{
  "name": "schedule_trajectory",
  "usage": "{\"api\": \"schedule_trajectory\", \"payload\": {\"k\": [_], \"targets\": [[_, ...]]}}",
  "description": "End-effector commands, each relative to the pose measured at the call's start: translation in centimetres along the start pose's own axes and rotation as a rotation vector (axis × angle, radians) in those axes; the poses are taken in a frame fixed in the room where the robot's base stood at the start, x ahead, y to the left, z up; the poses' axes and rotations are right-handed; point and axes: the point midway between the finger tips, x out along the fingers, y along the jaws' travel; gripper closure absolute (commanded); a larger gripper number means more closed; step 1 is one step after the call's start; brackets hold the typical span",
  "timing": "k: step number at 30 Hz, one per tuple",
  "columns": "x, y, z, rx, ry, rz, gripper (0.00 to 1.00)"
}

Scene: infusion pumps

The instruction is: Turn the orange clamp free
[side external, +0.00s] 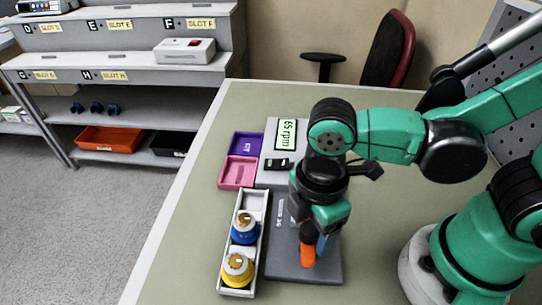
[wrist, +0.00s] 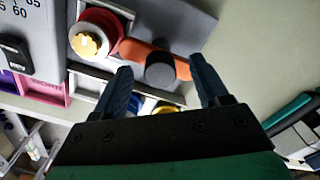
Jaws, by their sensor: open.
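The orange clamp (wrist: 140,50) is a rounded bar in the wrist view, with a dark grey round hub (wrist: 160,72) over its middle. In the side view the orange clamp (side external: 308,254) shows low beside my fingers, over the grey base plate (side external: 295,272). My gripper (wrist: 161,66) is open, with one dark blue finger on either side of the hub as seen from the wrist. I cannot tell whether either finger touches the clamp. In the side view my gripper (side external: 317,240) points down, and the arm hides part of the pump.
A red round part with a gold centre (wrist: 95,33) is beside the clamp. A white tray (side external: 252,206) holds a blue part (side external: 245,230) and a yellow part (side external: 237,270). Purple (side external: 246,144) and pink (side external: 238,172) trays sit by the pump's display (side external: 287,134). The table's front right is clear.

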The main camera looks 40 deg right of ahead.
Motion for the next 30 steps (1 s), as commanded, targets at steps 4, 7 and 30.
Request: {"api": "schedule_trajectory", "payload": {"k": [4,7,30], "targets": [[-0.01,0.00,0.00,0.000,0.000,0.000,0.49],[-0.02,0.00,0.00,0.000,0.000,0.000,0.78],[-0.02,-0.01,-0.04,0.251,0.000,0.000,1.00]]}}
